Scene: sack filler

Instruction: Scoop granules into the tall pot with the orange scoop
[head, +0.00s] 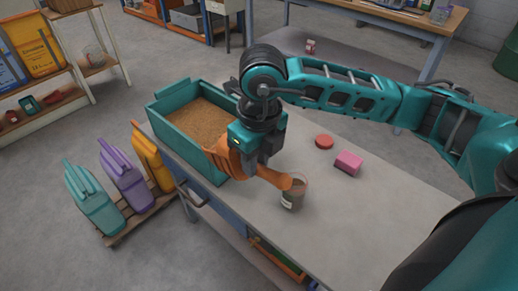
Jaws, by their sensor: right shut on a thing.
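My right gripper (262,160) is shut on the orange scoop (272,178) above the grey table. The scoop's front end reaches to the rim of the tall pot (293,196), a clear pot with dark contents low in it. I cannot tell whether the scoop touches the rim, and the inside of the scoop is hidden. A teal bin (216,171) of brown granules (203,122) stands on the table to the left of the gripper. My left gripper is not in view.
A red round lid (324,142) and a pink block (348,162) lie on the table (364,209) right of the pot. Teal, purple and orange jugs (124,182) stand on a floor pallet at left. The table's front right is clear.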

